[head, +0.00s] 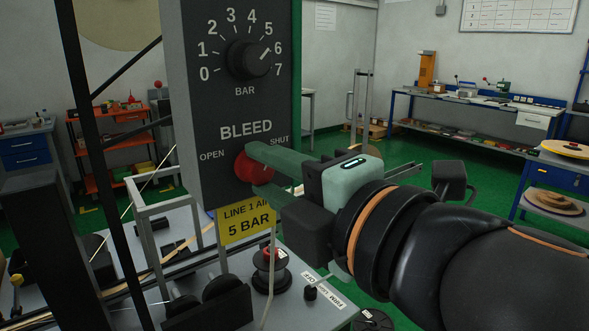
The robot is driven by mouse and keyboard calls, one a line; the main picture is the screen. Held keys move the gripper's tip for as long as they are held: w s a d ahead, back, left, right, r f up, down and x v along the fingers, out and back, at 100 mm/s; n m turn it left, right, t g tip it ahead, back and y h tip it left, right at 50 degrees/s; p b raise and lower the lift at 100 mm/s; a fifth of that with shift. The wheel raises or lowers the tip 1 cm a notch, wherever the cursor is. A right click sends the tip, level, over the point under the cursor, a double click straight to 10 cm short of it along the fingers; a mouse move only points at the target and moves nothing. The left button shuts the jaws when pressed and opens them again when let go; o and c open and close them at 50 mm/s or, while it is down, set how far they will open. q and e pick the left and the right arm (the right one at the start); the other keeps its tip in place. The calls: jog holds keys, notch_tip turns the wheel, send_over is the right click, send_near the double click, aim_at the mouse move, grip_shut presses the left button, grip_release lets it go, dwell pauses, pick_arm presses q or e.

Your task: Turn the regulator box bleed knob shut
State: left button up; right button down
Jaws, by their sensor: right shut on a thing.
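The dark regulator box (203,110) stands upright in the middle left of the head view. Its red bleed knob (244,168) sits low on the front, under the word BLEED, with OPEN printed at left and SHUT at upper right. My right gripper (258,169) comes in from the right with its green fingers closed around the knob, one above and one below. The fingers partly cover the knob, and I cannot tell which way it points. A black BAR dial (249,59) sits higher on the box, its white mark toward 5 to 6. My left gripper does not show.
A yellow "LINE 1 AIR 5 BAR" label (245,225) hangs below the box. A grey machine table (325,310) with a red-and-black spool fitting (270,268) lies beneath. Dark frame bars stand at left. A workbench (480,98) stands far right; green floor lies between.

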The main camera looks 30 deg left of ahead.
jog(key=shift+m, duration=1.2)
jog(key=c, duration=0.5)
grip_release()
jog(key=v, duration=1.2)
jog(key=shift+d+b, duration=0.3)
jog(key=shift+b, duration=0.05)
